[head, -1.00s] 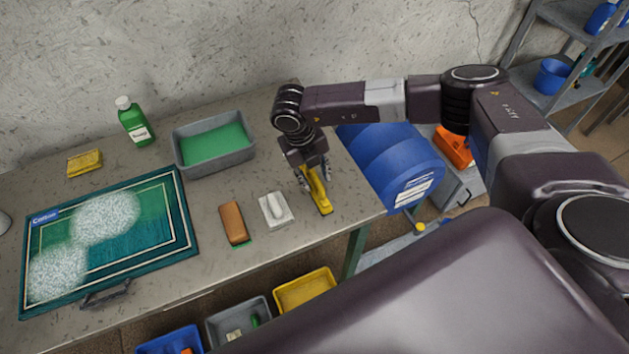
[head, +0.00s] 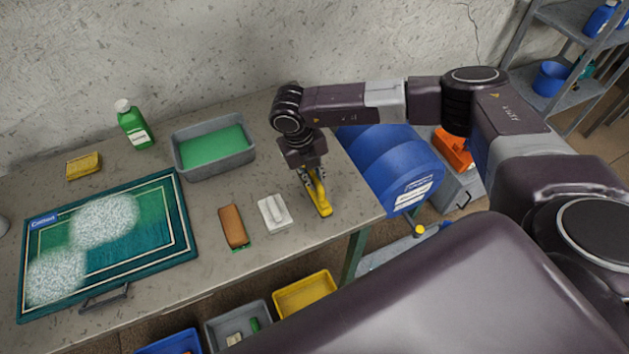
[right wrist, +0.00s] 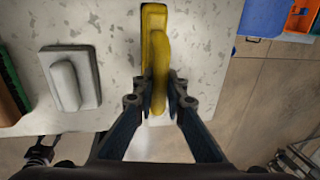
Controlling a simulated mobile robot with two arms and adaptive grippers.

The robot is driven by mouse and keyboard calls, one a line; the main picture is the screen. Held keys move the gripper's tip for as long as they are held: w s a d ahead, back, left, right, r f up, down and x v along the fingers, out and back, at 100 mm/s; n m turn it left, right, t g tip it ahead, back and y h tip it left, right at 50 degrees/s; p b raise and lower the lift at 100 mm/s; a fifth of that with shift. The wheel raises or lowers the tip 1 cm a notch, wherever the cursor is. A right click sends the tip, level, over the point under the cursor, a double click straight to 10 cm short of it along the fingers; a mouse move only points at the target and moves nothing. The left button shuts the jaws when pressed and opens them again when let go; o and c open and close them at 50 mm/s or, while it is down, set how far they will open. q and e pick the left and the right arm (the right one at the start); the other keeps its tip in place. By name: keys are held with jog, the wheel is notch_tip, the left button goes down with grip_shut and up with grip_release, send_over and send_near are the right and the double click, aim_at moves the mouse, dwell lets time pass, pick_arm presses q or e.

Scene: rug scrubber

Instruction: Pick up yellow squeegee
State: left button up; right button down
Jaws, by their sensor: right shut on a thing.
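The yellow squeegee (head: 321,205) lies near the right end of the grey table in the head view, its handle toward my gripper. My right gripper (head: 313,180) comes down over it from above and is shut on its handle. In the right wrist view the fingers (right wrist: 159,103) close on both sides of the yellow handle (right wrist: 160,55). The squeegee appears to be on or just above the tabletop; I cannot tell which.
A white block-shaped tool (head: 274,212) and a brown brush (head: 233,226) lie left of the squeegee. A grey tray with green liquid (head: 213,168), a green bottle (head: 133,124), a yellow sponge (head: 84,164) and a soapy rug (head: 160,250) are farther left. A blue barrel (head: 400,165) stands beyond the table's right edge.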

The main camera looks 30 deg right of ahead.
aim_at(315, 177)
notch_tip(315, 177, up, 20)
jog(key=b, duration=0.5)
jog(key=shift+f+b, duration=0.2)
jog(key=shift+b, duration=0.15)
jog(key=c, duration=2.6)
grip_release()
grip_shut()
